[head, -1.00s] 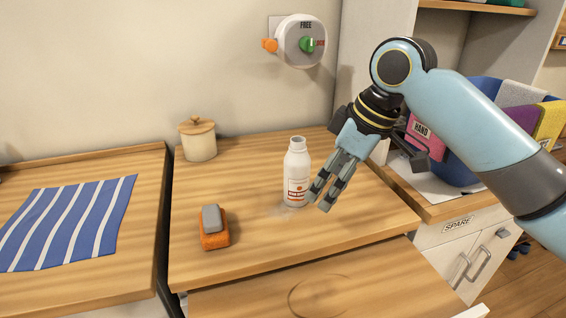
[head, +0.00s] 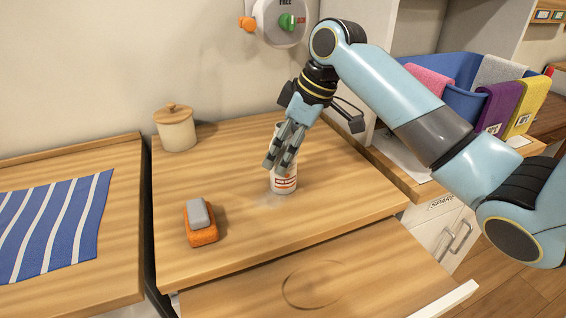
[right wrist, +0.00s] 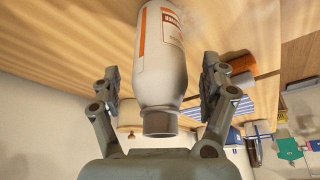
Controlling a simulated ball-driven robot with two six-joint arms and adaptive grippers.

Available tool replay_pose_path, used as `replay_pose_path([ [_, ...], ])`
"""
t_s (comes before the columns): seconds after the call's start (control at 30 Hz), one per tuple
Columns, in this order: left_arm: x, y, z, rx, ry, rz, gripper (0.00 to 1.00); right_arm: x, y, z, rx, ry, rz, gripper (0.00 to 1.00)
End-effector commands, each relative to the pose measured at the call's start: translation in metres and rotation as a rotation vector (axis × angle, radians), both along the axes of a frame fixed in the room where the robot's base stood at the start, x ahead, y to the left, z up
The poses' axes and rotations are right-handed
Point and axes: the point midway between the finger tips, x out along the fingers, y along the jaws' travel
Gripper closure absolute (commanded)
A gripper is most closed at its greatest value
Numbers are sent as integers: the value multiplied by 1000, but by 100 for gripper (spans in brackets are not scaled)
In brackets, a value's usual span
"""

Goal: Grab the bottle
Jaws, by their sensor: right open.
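The white bottle (head: 285,184) with an orange and white label stands upright on the wooden counter in the head view. My right gripper (head: 279,158) is in front of its upper part and hides its neck. In the right wrist view the bottle (right wrist: 163,65) lies between the two open fingers of my right gripper (right wrist: 160,88), its neck pointing toward the palm. A gap shows on each side, so the fingers do not touch it there. My left gripper is not in view.
An orange and grey sponge (head: 201,222) and a lidded jar (head: 175,128) stand to the left on the counter. A striped blue cloth (head: 55,225) lies further left. A blue bin (head: 460,100) with cloths stands at right. A pulled-out board (head: 370,275) is in front.

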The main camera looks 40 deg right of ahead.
Motion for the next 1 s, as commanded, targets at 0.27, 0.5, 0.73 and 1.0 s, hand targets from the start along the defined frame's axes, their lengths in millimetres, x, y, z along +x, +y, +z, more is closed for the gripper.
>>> replay_pose_path([
  [0.27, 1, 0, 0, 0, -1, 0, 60, 2, 1, -5, -1, -1, 0, 21],
  [0.5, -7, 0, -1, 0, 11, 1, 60, 2, 1, -5, -1, -1, 0, 51],
  [0.73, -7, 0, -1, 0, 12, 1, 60, 2, 1, -5, -1, -1, 0, 81],
  [1.0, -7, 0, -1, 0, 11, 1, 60, 2, 1, -4, -1, -2, -1, 91],
])
